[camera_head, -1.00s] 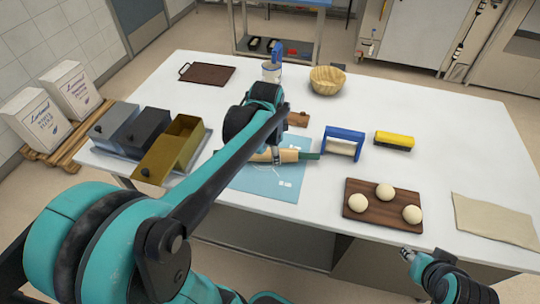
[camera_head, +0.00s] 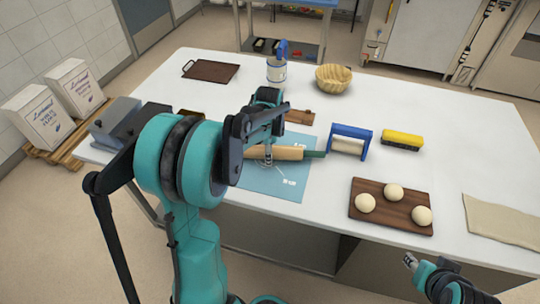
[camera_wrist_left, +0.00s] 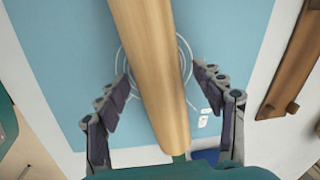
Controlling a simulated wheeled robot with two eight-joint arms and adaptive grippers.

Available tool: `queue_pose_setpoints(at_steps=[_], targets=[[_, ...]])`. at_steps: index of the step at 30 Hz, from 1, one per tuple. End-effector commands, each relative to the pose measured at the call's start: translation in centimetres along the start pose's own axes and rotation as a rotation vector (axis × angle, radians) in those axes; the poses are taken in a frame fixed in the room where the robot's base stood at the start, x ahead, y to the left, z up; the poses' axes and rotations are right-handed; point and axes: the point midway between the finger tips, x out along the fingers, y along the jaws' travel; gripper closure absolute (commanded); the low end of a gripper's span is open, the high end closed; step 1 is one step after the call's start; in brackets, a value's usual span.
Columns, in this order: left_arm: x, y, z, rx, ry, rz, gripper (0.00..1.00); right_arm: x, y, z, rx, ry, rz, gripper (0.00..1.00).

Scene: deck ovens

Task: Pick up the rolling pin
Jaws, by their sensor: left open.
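The rolling pin (camera_head: 284,153) lies on the blue mat (camera_head: 283,187), its light wooden body running left to right with a green handle at its right end. My left arm covers its left end in the head view. In the left wrist view the pin (camera_wrist_left: 158,70) runs lengthwise between the spread fingers of my left gripper (camera_wrist_left: 163,75), one finger on each side, with gaps visible. The left gripper is open. My right gripper (camera_head: 410,261) is beyond the table's front edge, away from the pin; its jaw opening is too small to read.
A board (camera_head: 391,224) with dough balls and a yellow brush (camera_head: 402,140) are to the right. Tins stand left, partly behind my arm.

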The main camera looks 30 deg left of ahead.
Motion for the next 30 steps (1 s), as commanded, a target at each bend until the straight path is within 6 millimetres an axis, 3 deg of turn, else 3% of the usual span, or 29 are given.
queue_pose_setpoints(at_steps=[6, 12, 14, 23, 30], targets=[[0.0, 0.0, 0.0, 0.0, 0.0, 0.0, 0.34, -0.1, 0.0, -0.1, 0.0, 0.0, 0.0, 0.62], [0.0, 0.0, 0.0, -0.001, 0.0, 0.0, 0.87, -0.1, 0.0, -0.1, 0.0, 0.0, 0.0, 0.62], [0.0, 0.0, 0.0, 0.0, 0.0, 0.0, 1.0, 0.0, 0.0, -0.1, 0.0, 0.0, 0.0, 0.62], [-0.2, 0.0, 0.0, -0.001, 0.0, 0.0, 1.0, -0.1, 0.0, -0.1, 0.0, 0.0, 0.0, 0.62], [-2.8, -0.4, 0.0, -0.001, 0.0, 0.0, 1.0, -1.3, 0.0, -0.9, 0.0, 0.0, 0.0, 0.62]])
